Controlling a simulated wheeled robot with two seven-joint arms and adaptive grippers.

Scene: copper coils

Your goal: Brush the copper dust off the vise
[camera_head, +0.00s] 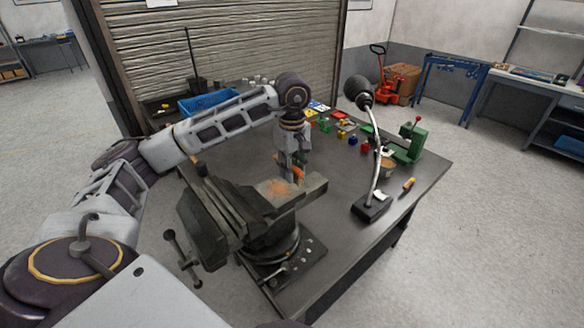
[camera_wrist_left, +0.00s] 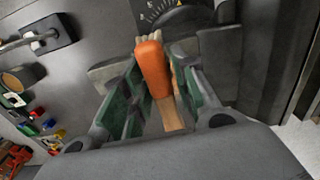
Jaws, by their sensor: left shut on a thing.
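The dark vise (camera_head: 228,222) stands at the near corner of the workbench. An orange-brown patch of copper dust (camera_head: 274,188) lies on its flat top. My left gripper (camera_head: 293,168) points down just above the vise top, beside the dust. It is shut on a brush (camera_wrist_left: 152,68) with an orange part and a pale wooden part; the brush also shows as a small orange piece in the head view (camera_head: 299,173). Between the fingers in the wrist view, the left gripper (camera_wrist_left: 158,95) has the brush. I cannot tell whether the brush touches the vise. My right gripper is not in view.
The workbench (camera_head: 335,240) carries a black desk lamp (camera_head: 371,207) right of the vise, a green press (camera_head: 413,140), and several small coloured items behind. A blue bin (camera_head: 208,101) is at the back left.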

